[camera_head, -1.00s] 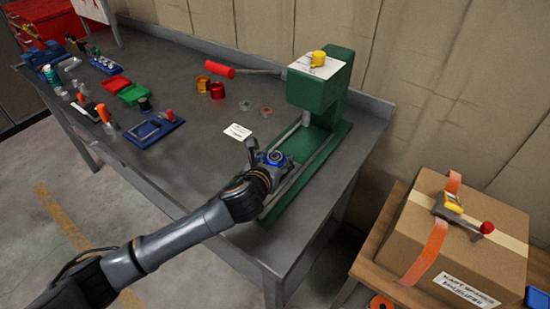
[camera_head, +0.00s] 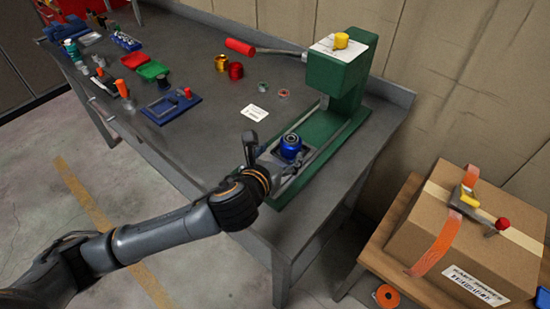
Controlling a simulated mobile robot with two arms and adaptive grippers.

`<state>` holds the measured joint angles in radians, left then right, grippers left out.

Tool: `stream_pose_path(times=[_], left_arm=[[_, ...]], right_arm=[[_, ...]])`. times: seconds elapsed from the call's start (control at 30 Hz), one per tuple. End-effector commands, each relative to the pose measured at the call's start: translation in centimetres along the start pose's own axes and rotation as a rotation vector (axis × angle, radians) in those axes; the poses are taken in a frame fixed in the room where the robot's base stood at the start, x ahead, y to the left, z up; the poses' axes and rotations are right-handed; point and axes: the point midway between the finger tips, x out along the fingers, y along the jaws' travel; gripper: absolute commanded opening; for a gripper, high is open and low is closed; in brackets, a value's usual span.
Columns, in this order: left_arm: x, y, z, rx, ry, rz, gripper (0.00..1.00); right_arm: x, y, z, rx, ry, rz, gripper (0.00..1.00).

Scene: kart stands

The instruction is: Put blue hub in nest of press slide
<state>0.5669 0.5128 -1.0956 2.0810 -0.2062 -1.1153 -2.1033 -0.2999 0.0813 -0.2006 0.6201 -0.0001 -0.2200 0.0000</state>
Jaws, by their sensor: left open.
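The blue hub (camera_head: 291,147) stands upright on the press slide (camera_head: 272,160), at the front end of the green press (camera_head: 342,85). It looks seated in the slide's nest, though the nest itself is hidden under it. My left gripper (camera_head: 258,158) is open just left of the hub and looks clear of it. One dark finger stands up at the slide's left edge; the other finger is hard to make out. My right gripper is not in view.
The press has a red-handled lever (camera_head: 240,47) and a yellow knob (camera_head: 341,40) on top. A white card (camera_head: 254,112) lies left of the slide. Gold and red cups (camera_head: 236,71) stand behind. A cardboard box (camera_head: 470,230) stands at the right.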

Motion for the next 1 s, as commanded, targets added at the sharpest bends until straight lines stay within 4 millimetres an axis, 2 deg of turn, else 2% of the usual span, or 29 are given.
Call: stream_pose_path(times=[0.1,0.3,1.0], left_arm=[[-1.6,0.0,-0.1,0.000,0.000,-0.001,0.73],[-2.8,0.0,0.0,0.000,0.000,0.000,0.73],[-2.8,0.0,0.0,0.000,0.000,0.000,0.73]], right_arm=[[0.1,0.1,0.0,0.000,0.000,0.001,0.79],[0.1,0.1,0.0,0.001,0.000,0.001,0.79],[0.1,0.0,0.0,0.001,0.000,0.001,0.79]])
